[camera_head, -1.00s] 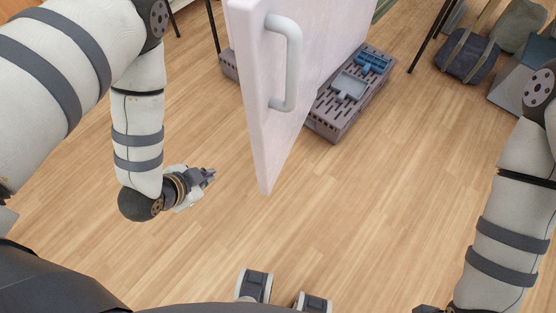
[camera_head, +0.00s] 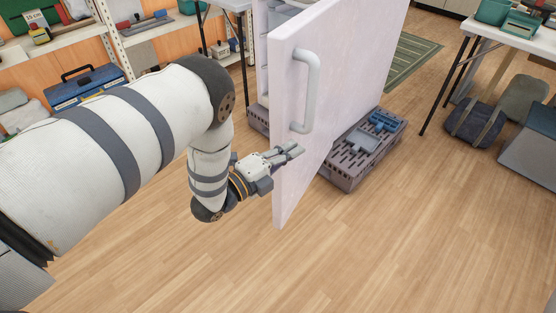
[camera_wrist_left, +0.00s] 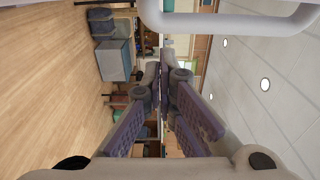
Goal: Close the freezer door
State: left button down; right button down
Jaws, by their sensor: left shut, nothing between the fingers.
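The freezer door (camera_head: 335,85) stands open in the head view, a pale panel with its edge toward me. Its white bar handle (camera_head: 308,92) is on the face at the upper left; the handle also crosses the top of the left wrist view (camera_wrist_left: 230,22). My left gripper (camera_head: 296,150) is shut and empty. In the head view its fingertips overlap the door just below the handle; whether they touch it I cannot tell. Part of the freezer's interior (camera_head: 283,15) shows behind the door. My right gripper is out of view.
A grey crate (camera_head: 346,183) with blue and grey items sits on the floor behind the door. Shelves with a blue toolbox (camera_head: 88,87) stand at the left. A table (camera_head: 535,37) and dark bags (camera_head: 474,122) are at the right. The front floor is clear.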

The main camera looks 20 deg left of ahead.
aim_at(286, 140)
pick_arm(q)
jog(key=w, duration=0.1)
jog(key=w+a, duration=0.1)
jog(key=w, duration=0.1)
jog(key=shift+w+a, duration=0.2)
jog(key=shift+a, duration=0.6)
